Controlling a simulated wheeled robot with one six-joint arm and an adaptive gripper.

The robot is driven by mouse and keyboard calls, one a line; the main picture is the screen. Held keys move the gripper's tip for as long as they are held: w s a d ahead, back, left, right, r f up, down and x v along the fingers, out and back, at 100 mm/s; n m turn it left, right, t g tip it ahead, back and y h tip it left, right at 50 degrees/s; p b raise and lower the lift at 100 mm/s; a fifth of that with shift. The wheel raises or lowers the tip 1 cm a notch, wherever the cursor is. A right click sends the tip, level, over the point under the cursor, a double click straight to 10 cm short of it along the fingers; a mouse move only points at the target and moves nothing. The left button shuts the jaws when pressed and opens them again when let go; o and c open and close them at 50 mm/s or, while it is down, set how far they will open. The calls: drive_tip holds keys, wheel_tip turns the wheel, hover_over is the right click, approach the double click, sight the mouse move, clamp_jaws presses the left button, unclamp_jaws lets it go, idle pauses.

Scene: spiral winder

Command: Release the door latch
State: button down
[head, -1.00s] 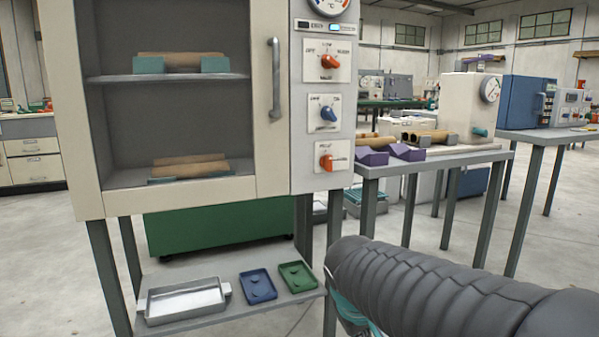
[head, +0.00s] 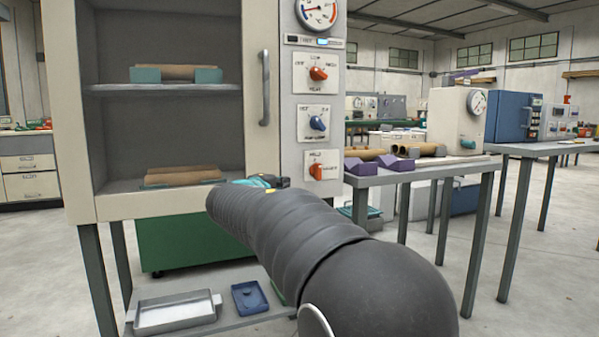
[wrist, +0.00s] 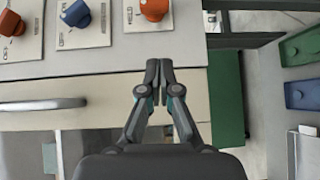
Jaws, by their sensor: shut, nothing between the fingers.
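A cream cabinet with a windowed door (head: 160,205) stands at left, with a vertical grey handle (head: 264,88). The door looks shut. Its control panel (head: 300,140) carries an upper orange knob (head: 318,73), a blue knob (head: 317,123) and a lower orange knob (head: 318,171); labels are too blurred to read surely. In the wrist view the lower orange knob (wrist: 154,9) and the handle (wrist: 45,103) also show. My gripper (wrist: 159,75) is shut and empty, in front of the cabinet's lower edge, below the lower knob and apart from it. In the head view my arm mostly hides it.
A table (head: 420,180) with purple blocks and brown tubes stands to the right of the cabinet. A lower shelf (head: 230,322) holds a metal tray (head: 175,312) and a blue tray (head: 249,297). A green box (head: 190,238) is behind. Floor at right is open.

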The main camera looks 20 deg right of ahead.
drive_tip(key=shift+w+a+r+t, duration=0.15)
drive_tip(key=shift+r+t, duration=0.15)
drive_tip(key=shift+r, duration=0.35)
drive_tip(key=p, duration=0.1)
approach(314, 167)
drive_tip(key=w, duration=0.3)
drive_tip(key=shift+w+a, duration=0.15)
drive_tip(key=shift+w, duration=0.2)
drive_tip(key=d, duration=0.2)
drive_tip(key=shift+w+d, duration=0.25)
drive_tip(key=shift+d, duration=0.95)
